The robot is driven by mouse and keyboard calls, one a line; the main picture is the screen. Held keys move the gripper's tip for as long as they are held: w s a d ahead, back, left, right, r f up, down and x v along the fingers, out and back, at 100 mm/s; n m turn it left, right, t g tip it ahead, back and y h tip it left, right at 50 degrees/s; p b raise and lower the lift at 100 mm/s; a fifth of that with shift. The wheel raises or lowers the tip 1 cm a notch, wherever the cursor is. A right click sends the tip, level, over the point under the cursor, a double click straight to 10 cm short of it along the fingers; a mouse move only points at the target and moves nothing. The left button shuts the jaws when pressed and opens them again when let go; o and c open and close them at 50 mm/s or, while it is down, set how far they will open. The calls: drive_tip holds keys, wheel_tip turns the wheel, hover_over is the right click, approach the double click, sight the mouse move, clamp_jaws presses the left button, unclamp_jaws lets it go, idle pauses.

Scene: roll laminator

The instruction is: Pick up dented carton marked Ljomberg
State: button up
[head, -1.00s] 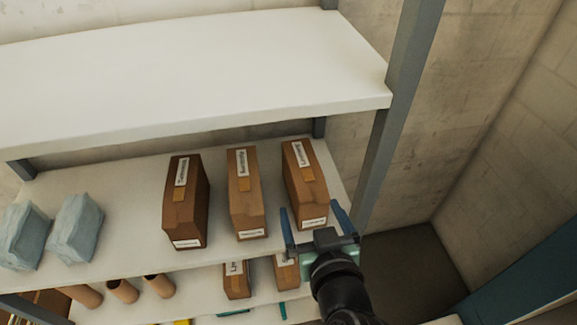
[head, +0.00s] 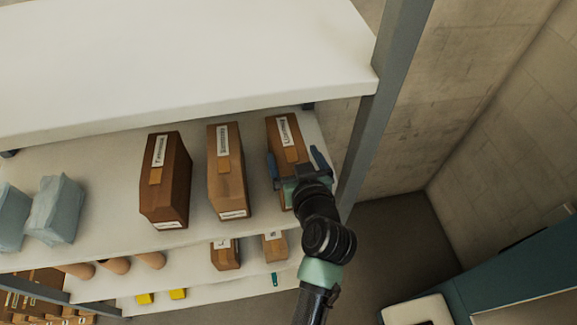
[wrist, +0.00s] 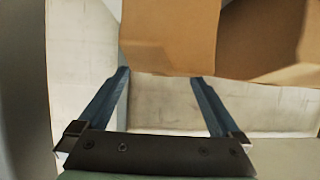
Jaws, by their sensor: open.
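Three tall brown cartons stand in a row on the middle shelf (head: 110,205). The right one (head: 281,130) has a white top label that seems to start with L; the full name is too small to read surely. My gripper (head: 294,155) is open at this right carton's near end, one finger on each side in the head view, and hides its lower front. In the wrist view, my gripper (wrist: 161,74) has its fingertips near the lower edge of a brown carton face (wrist: 170,35). Contact cannot be told, nor can a dent.
The middle carton (head: 227,175) and darker left carton (head: 165,185) stand close by. A grey post (head: 370,120) rises right of my gripper. Smaller cartons (head: 225,254) stand on the shelf below; blue-grey wrapped blocks (head: 55,210) lie left.

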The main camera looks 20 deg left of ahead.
drive_tip(key=shift+p+x, duration=0.4)
drive_tip(key=shift+x, duration=2)
drive_tip(key=shift+a, duration=0.1)
